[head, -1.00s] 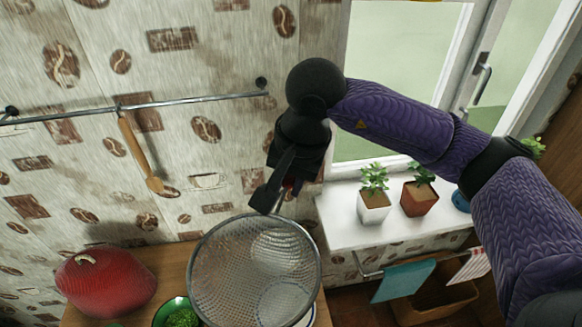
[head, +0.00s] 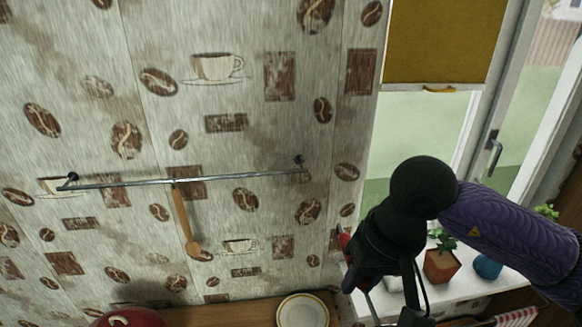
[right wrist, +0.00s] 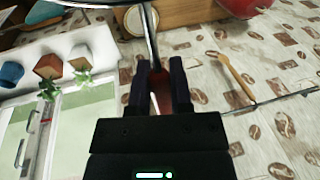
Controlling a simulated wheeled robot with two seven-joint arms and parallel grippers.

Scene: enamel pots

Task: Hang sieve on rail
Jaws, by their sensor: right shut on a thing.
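The rail (head: 235,177) is a thin metal bar across the patterned wall in the head view, with a wooden spatula (head: 184,222) hanging from it. My right gripper (right wrist: 157,72) is shut on the sieve (right wrist: 151,32) by its handle. In the right wrist view the metal handle runs up from the jaws to the rim at the top edge. In the head view my right gripper (head: 388,292) is right of and below the rail, apart from it. Most of the sieve is out of frame there. My left gripper is not in view.
A white plate (head: 302,311) and a red pot (head: 128,319) stand on the wooden counter below. A potted plant (head: 441,262) and a blue pot (head: 487,267) stand on the windowsill at right. The rail right of the spatula is bare.

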